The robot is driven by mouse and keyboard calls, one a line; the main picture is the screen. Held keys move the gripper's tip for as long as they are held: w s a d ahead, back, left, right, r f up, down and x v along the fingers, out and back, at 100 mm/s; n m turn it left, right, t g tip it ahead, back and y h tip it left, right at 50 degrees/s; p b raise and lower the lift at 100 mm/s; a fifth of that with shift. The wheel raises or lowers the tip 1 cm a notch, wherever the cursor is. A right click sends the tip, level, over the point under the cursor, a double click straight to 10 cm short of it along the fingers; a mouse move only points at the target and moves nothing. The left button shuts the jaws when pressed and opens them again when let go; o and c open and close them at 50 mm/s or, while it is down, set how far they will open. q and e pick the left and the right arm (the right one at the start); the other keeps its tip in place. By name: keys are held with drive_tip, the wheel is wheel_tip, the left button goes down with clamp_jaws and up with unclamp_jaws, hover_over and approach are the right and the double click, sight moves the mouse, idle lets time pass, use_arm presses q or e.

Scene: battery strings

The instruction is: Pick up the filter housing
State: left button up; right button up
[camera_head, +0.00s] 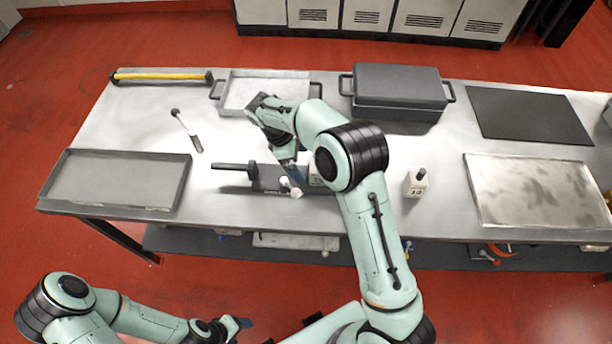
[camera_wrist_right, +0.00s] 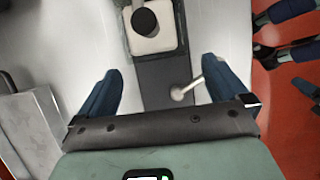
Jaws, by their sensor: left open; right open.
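A cream, square-bodied unit with a round black top (camera_wrist_right: 152,20), which I take to be the filter housing, sits on a dark grey base strip (camera_wrist_right: 150,75) in the right wrist view. In the head view my right arm mostly hides it; a pale part (camera_head: 316,178) shows beside the arm. My right gripper (camera_wrist_right: 162,72) is open and empty above the strip, its fingers pointing toward the cream unit but short of it. It also shows in the head view (camera_head: 290,172). My left gripper (camera_head: 238,325) is open, low in front of the table.
A pale-knobbed lever (camera_wrist_right: 182,93) stands beside the right finger. A small dark-capped bottle (camera_head: 415,184) stands to the right. Trays (camera_head: 180,185) (camera_head: 540,226), a lidded grey box (camera_head: 395,105), a black mat (camera_head: 528,115) and a yellow-handled tool (camera_head: 160,77) lie around the table.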

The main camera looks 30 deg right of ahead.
drive_tip(key=x, duration=0.5)
drive_tip(key=shift+d, duration=0.2)
drive_tip(key=shift+w, duration=0.1)
drive_tip(key=c, duration=1.5)
drive_tip(key=shift+c, duration=0.9)
